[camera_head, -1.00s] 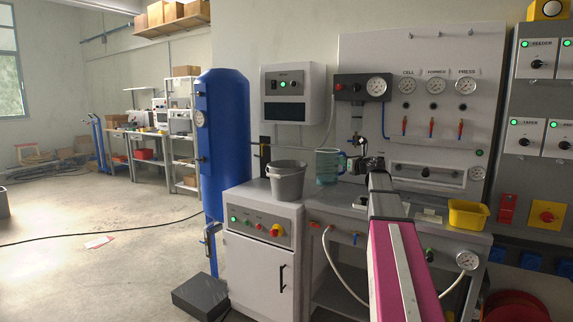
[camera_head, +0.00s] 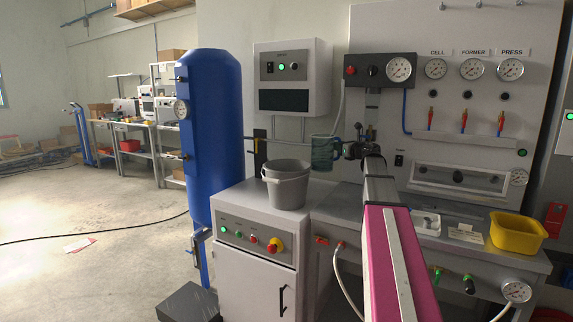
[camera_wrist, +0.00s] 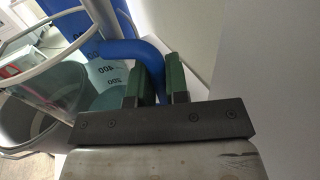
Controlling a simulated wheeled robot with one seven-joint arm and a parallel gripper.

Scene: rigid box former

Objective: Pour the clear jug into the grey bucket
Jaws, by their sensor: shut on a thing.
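The clear jug (camera_head: 324,153), tinted blue-green, is held up roughly upright, above and to the right of the grey bucket in the head view. My gripper (camera_head: 353,150) is shut on its handle from the right. In the wrist view the green fingers (camera_wrist: 158,82) sit on either side of the blue handle (camera_wrist: 139,50), and the jug wall (camera_wrist: 108,72) shows printed numbers. The grey bucket (camera_head: 287,190) stands upright on the white cabinet; its rim also shows at the left of the wrist view (camera_wrist: 22,103). The bucket's contents are hidden.
The white cabinet (camera_head: 258,262) has buttons on its front. A blue tank (camera_head: 212,130) stands left of it. A wall box (camera_head: 289,76) hangs behind the bucket. A yellow bin (camera_head: 517,233) sits on the bench at right. The gauge panel (camera_head: 455,120) stands close behind my arm.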

